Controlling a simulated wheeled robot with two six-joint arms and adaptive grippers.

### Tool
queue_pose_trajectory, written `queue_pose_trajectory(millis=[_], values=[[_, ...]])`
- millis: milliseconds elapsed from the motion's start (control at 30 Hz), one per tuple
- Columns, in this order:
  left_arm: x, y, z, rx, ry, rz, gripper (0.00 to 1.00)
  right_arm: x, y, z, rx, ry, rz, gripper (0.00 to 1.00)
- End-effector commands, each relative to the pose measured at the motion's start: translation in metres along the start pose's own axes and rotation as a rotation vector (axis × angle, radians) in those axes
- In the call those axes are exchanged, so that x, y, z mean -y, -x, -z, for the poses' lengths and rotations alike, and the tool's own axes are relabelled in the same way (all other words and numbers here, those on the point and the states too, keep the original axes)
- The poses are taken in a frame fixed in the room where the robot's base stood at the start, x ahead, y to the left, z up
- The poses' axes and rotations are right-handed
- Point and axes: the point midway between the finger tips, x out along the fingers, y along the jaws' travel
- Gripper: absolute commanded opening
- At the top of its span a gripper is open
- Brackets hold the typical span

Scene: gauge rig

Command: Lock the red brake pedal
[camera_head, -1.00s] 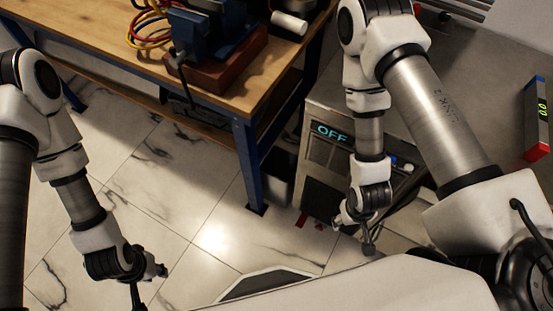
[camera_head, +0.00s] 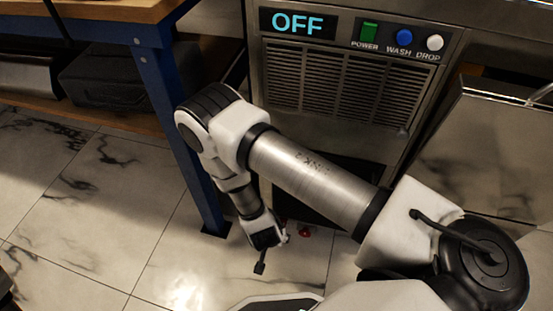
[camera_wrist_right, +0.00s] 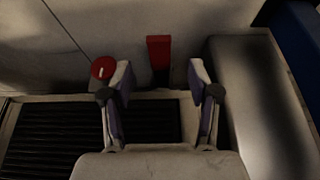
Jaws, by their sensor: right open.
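A red upright bar (camera_wrist_right: 158,55), which looks like the brake pedal, shows in the right wrist view, ahead of and between my spread fingers. A round red disc (camera_wrist_right: 103,68) with a white mark is left of it, partly behind the left finger. My right gripper (camera_wrist_right: 160,102) is open and empty, with the bar beyond its fingertips. In the head view my right gripper (camera_head: 273,252) hangs low near the floor; small red parts (camera_head: 303,232) show just right of it. I cannot tell there which part is which. My left gripper is not in view.
The steel machine (camera_head: 335,85) has an OFF display (camera_head: 297,23) and green, blue and white buttons. A blue table leg (camera_head: 180,130) stands left of my right arm. Tiled floor (camera_head: 90,230) is open at left. A dark ribbed surface (camera_wrist_right: 60,135) lies below the fingers in the wrist view.

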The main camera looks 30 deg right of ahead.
Motion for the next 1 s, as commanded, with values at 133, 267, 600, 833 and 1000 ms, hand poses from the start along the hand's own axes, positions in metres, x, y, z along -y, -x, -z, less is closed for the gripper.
queue_pose_trajectory(millis=[133, 267, 600, 833, 1000], values=[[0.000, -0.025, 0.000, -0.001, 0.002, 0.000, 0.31, -0.001, -0.037, -0.003, 0.001, -0.002, -0.002, 0.60], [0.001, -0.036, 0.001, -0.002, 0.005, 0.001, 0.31, -0.001, -0.056, -0.002, 0.001, 0.000, -0.001, 0.60], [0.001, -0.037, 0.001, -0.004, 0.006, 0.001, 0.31, -0.001, -0.060, 0.000, 0.001, 0.004, -0.002, 0.57], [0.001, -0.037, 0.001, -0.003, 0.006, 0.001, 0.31, -0.001, -0.060, 0.000, 0.001, 0.004, -0.001, 0.00], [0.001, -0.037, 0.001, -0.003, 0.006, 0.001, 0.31, -0.004, -0.063, 0.003, -0.008, 0.002, -0.001, 0.00]])
